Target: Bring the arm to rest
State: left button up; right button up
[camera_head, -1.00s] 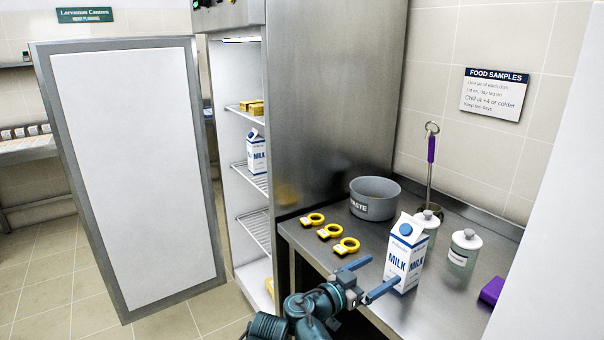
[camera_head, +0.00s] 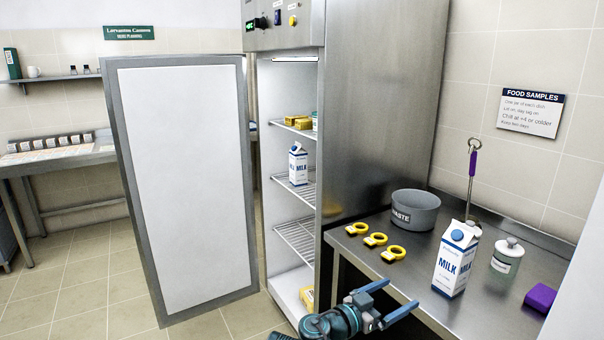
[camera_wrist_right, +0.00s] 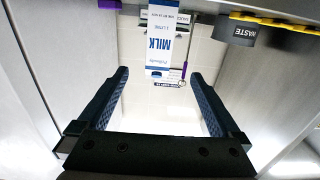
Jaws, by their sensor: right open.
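My right gripper (camera_head: 393,298) is at the bottom of the head view, in front of the steel counter's front edge. Its two blue fingers are spread with nothing between them. A white and blue milk carton (camera_head: 452,262) stands upright on the counter, to the right of the gripper and apart from it. In the right wrist view the carton (camera_wrist_right: 160,45) appears upside down, beyond the open fingertips (camera_wrist_right: 160,76). My left gripper is not in view.
The steel counter (camera_head: 490,310) also holds a grey waste bowl (camera_head: 415,215), several yellow rings (camera_head: 376,240), a lidded jar (camera_head: 507,258) and a purple block (camera_head: 540,298). The fridge door (camera_head: 185,190) stands open. Another milk carton (camera_head: 298,165) is on a fridge shelf.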

jog(key=s+d+f+n+g+y, duration=0.1)
jog(key=s+f+n+g+y, duration=0.25)
jog(key=f, duration=0.55)
jog(key=s+d+f+n+g+y, duration=0.25)
jog(key=f+y, duration=0.25)
jog(key=f, duration=0.4)
jog(key=s+a+f+n+g+y, duration=0.2)
jog(key=s+a+f+n+y, duration=0.15)
jog(key=a+n+y, duration=0.35)
jog(key=s+a+n+g+h, duration=0.1)
jog(key=s+a, duration=0.2)
jog(key=a, duration=0.3)
jog(key=s+a+n, duration=0.1)
jog(key=s+a, duration=0.2)
jog(key=a, duration=0.2)
pick_arm(q)
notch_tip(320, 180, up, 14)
jog(key=p, duration=1.4)
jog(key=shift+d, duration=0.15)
pick_arm(e)
notch_tip(320, 180, up, 14)
jog(key=shift+a+n, duration=0.3)
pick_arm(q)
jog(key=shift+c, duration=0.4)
pick_arm(e)
jog(key=shift+w, duration=0.1)
jog(key=shift+c, duration=0.3)
